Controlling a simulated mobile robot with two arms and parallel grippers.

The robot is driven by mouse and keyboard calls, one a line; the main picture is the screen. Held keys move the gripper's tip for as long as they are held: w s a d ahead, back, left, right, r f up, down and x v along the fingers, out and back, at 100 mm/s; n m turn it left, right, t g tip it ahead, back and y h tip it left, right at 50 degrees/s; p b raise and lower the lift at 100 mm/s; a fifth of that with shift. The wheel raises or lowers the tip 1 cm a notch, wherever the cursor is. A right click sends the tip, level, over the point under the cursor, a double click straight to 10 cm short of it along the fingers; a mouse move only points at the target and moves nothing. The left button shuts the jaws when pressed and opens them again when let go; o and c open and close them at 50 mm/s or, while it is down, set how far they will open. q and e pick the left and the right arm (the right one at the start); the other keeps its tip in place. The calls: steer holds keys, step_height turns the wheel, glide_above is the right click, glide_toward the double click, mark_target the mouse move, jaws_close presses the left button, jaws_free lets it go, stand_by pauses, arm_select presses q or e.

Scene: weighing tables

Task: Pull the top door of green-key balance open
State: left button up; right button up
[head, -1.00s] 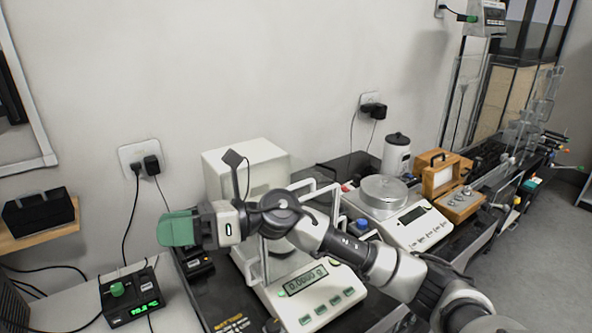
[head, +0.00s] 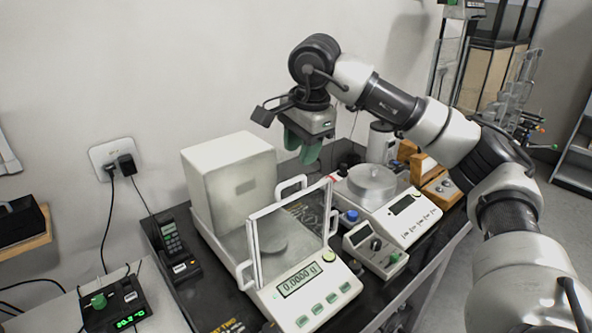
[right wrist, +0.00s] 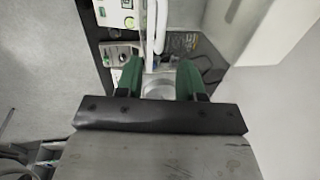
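The green-key balance (head: 317,290) stands on the dark bench, with a lit display and green keys along its front. Its clear chamber has white-edged panels (head: 252,250) around a round pan (head: 268,238), and white loop handles (head: 291,184) show at its top and side. I cannot tell how far the top door is open. My right gripper (head: 302,152) hangs above and behind the balance, green fingers pointing down, apart and empty. In the right wrist view its fingers (right wrist: 159,80) are spread, with a white handle (right wrist: 156,30) beyond them. My left gripper is out of view.
A second balance (head: 372,184) with a metal pan stands to the right. A small grey instrument (head: 375,248) sits between them. The tall white housing (head: 235,165) rises behind the chamber, close to my gripper.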

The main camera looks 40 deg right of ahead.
mark_target(296, 178)
steer(key=f, duration=0.3)
steer(key=w+f, duration=0.1)
steer(key=f, duration=0.2)
steer(key=shift+w+a+f+p, duration=0.1)
steer(key=shift+w+f+p, duration=0.05)
steer(key=shift+p, duration=0.2)
steer(key=shift+c, duration=0.2)
jaws_close()
